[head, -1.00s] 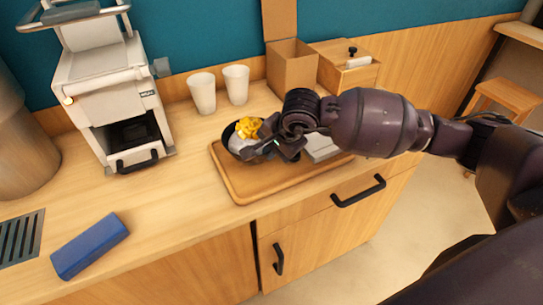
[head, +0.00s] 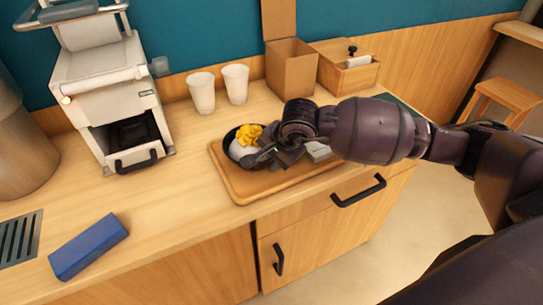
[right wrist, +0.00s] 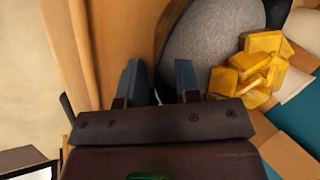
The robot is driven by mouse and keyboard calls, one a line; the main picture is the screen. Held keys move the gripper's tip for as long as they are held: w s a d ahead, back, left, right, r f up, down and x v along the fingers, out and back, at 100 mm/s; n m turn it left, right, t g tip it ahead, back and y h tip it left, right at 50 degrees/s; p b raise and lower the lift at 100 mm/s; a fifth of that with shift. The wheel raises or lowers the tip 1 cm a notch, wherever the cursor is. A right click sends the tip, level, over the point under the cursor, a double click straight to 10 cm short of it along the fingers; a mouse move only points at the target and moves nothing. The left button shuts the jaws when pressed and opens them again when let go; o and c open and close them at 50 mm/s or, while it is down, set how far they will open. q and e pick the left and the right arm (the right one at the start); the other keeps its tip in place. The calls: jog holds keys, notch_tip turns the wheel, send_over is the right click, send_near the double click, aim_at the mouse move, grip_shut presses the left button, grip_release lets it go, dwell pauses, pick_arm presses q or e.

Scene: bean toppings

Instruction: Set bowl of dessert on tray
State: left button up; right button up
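The dark bowl (head: 229,136) holds a pale grey-white mound with yellow cubes on top. It sits at the left end of the wooden tray (head: 246,195) and looks about upright. In the right wrist view the grey mound (right wrist: 208,45) and yellow cubes (right wrist: 252,68) lie at upper right. My right gripper (head: 262,161) is at the bowl's right front side. Its fingers (right wrist: 160,78) stand apart in the wrist view, beside the bowl's near rim; whether they touch it is unclear. My left gripper is not in view.
A light grey block (head: 318,151) lies on the tray, partly behind my right gripper. Two white cups (head: 202,93), a cardboard box (head: 292,72) and a wooden box (head: 346,75) stand behind. A white machine (head: 110,85) is at left; a blue block (head: 89,247) lies front left.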

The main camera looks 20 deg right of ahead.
jog(key=p+v, duration=0.1)
jog(key=v, duration=1.1)
jog(key=s+a+f+m+g+y, duration=0.3)
jog(key=s+a+m+y, duration=0.6)
jog(key=a+y, duration=0.35)
jog(key=w+d+f+m+t+h, duration=0.1)
jog(key=d+f+m+t+h, duration=0.3)
jog(key=m, duration=0.7)
jog(key=d+f+m+t+h, duration=0.1)
jog(key=d+f+m+t, duration=0.15)
jog(key=m+t, duration=0.7)
jog(key=w+d+f+m+t+h, duration=0.1)
jog(key=d+f+m+t+h, duration=0.15)
jog(key=m, duration=1.15)
jog(key=s+d+f+m+g+h, duration=0.3)
jog(key=s+f+m, duration=0.3)
jog(key=f+m, duration=0.1)
jog(key=s+d+f+m+g+h, duration=0.3)
jog(key=s+f+m, duration=0.3)
jog(key=f+m, duration=0.2)
jog(key=shift+s+d+f+g+h, duration=0.35)
jog(key=shift+d+f+h, duration=0.2)
jog(key=shift+d+h, duration=0.2)
